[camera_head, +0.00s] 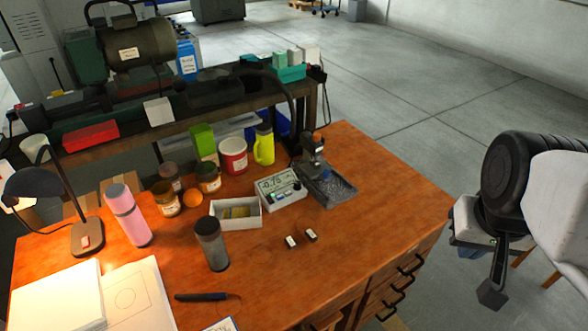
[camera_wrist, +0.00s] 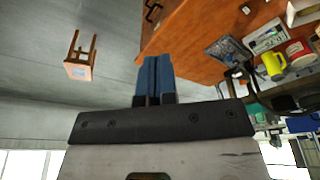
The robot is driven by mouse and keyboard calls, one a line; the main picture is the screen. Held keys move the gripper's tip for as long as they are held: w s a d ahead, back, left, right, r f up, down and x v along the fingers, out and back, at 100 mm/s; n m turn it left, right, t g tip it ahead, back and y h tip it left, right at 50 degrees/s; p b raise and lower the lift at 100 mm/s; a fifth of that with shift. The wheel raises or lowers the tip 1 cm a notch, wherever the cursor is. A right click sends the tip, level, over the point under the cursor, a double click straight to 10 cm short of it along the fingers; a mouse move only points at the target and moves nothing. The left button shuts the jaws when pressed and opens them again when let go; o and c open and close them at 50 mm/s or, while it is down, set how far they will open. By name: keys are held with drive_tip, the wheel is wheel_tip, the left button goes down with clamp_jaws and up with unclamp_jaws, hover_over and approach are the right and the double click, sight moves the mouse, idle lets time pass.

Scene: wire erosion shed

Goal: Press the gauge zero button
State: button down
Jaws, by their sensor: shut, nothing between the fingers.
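The gauge (camera_head: 280,190) is a light box with a display that seems to read -0.76. It stands on the wooden desk, with small coloured buttons on its front part; I cannot tell which is the zero button. It also shows upside down in the wrist view (camera_wrist: 264,40), near the upper right, partly cut off by the angle. My gripper (camera_wrist: 152,62) is shut and empty, with blue fingers side by side. In the head view my arm is at the right edge, off the desk's right side and well apart from the gauge.
A dark tray with a small stand (camera_head: 332,190) is right of the gauge. A white open box (camera_head: 236,222), a red mug (camera_head: 233,160) and a yellow flask (camera_head: 263,148) are near it. Two small white-topped blocks (camera_head: 291,242) lie in front. The desk's right front area is clear.

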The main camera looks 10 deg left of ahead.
drive_tip(key=w+a+f+n+h, duration=0.1)
drive_tip(key=w+a+n, duration=0.15)
drive_tip(key=w, duration=0.35)
drive_tip(key=w+a+n+h, duration=0.1)
drive_tip(key=w+a+n, duration=0.15)
drive_tip(key=w, duration=0.45)
drive_tip(key=n+t+h, duration=0.4)
drive_tip(key=n+t, duration=0.1)
drive_tip(key=n, duration=0.9)
hover_over(280, 197)
wheel_tip(280, 197, down, 20)
drive_tip(key=shift+r, duration=0.15)
drive_tip(key=shift+f, duration=4.35)
